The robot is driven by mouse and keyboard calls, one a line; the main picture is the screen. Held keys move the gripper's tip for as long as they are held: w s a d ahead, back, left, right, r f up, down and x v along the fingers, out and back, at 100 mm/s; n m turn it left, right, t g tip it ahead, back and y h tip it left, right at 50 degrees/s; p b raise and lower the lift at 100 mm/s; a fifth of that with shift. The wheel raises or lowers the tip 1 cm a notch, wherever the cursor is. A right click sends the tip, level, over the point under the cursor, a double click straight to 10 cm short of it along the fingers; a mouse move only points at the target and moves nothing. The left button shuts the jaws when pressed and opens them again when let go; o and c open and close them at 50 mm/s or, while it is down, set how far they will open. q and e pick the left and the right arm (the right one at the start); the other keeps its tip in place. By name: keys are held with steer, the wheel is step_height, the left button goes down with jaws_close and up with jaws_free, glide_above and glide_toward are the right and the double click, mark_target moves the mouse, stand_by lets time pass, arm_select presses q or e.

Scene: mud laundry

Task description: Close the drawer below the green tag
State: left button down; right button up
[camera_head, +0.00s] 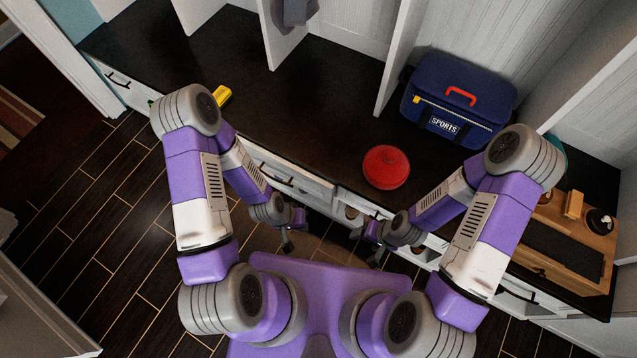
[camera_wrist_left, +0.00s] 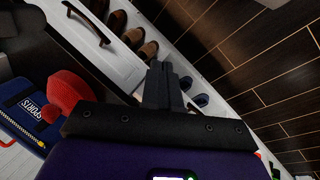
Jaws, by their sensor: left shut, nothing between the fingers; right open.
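A white drawer (camera_head: 305,183) with a dark handle is in the middle of the bench front, in front of my left arm; I cannot tell clearly how far it stands out. A white drawer front with a dark handle also shows at the upper left of the left wrist view (camera_wrist_left: 112,62). Another drawer (camera_head: 122,88) is at the far left of the bench. A tiny green bit shows beside my left arm, mostly hidden, and I cannot tell if it is the tag. My left gripper (camera_head: 288,243) is shut and empty, before the bench. My right gripper (camera_head: 376,257) is open and empty, right of it.
On the dark benchtop (camera_head: 235,60) are a yellow object (camera_head: 221,95), a red round object (camera_head: 386,167) and a blue sports bag (camera_head: 460,97). A wooden box (camera_head: 565,235) is at the right. Shoes (camera_wrist_left: 149,50) sit in cubbies below the bench. The floor at the left is clear.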

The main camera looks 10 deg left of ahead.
arm_select(q)
steer(key=w+a+f+m+t+b, duration=0.1)
steer(key=w+a+f+m+t, duration=0.35)
steer(key=w+f+m, duration=0.35)
arm_select(e)
steer(key=shift+o, duration=0.3)
steer(key=shift+s+d+f, duration=0.1)
steer(key=shift+d+f, duration=0.05)
steer(key=shift+f, duration=0.55)
arm_select(q)
steer(key=m+t+h+b, duration=0.2)
steer(key=m+t+b, duration=0.1)
steer(key=m+t, duration=1.05)
glide_toward(306, 178)
steer(key=w+b, duration=0.1)
steer(key=w, duration=0.1)
steer(key=w+d+r+m+g+b, duration=0.1)
steer(key=w, duration=0.1)
steer(key=w+m+g+b, duration=0.1)
steer(key=w, duration=0.1)
steer(key=shift+w+d+r+b, duration=0.25)
steer(key=shift+d+r+b, duration=0.05)
steer(key=shift+r+b, duration=0.1)
arm_select(e)
step_height(306, 178, down, 6)
steer(key=shift+f, duration=0.25)
